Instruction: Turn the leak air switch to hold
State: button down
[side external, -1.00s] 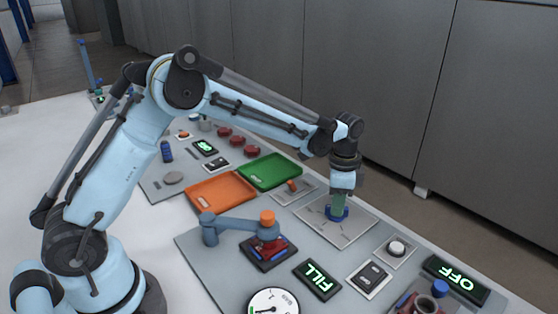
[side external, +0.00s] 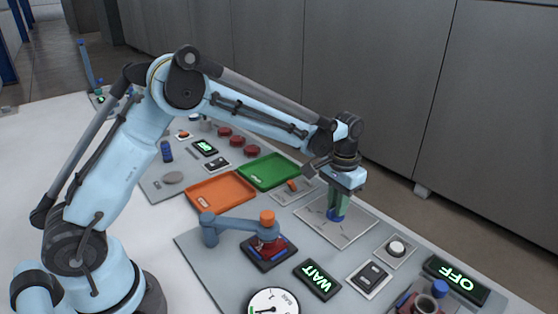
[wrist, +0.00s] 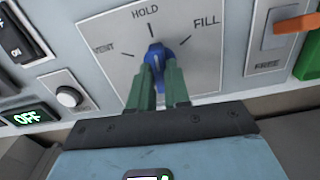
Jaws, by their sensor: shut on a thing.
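In the side view my gripper (side external: 337,208) stands over the dial plate (side external: 355,228), with a bit of blue knob (side external: 335,217) below the fingers.
A display (side external: 317,279) reads WAIT and another (side external: 456,279) reads OFF. A white round button (side external: 397,248), a rocker switch (side external: 371,278) and a blue-grey clamp arm (side external: 235,222) are nearby. Orange (side external: 220,195) and green (side external: 270,172) trays lie behind.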

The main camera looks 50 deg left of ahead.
jog(key=shift+n, duration=0.4)
jog(key=c, duration=1.1)
grip_release()
notch_tip(320, 180, up, 12)
jog(key=shift+r, duration=0.1)
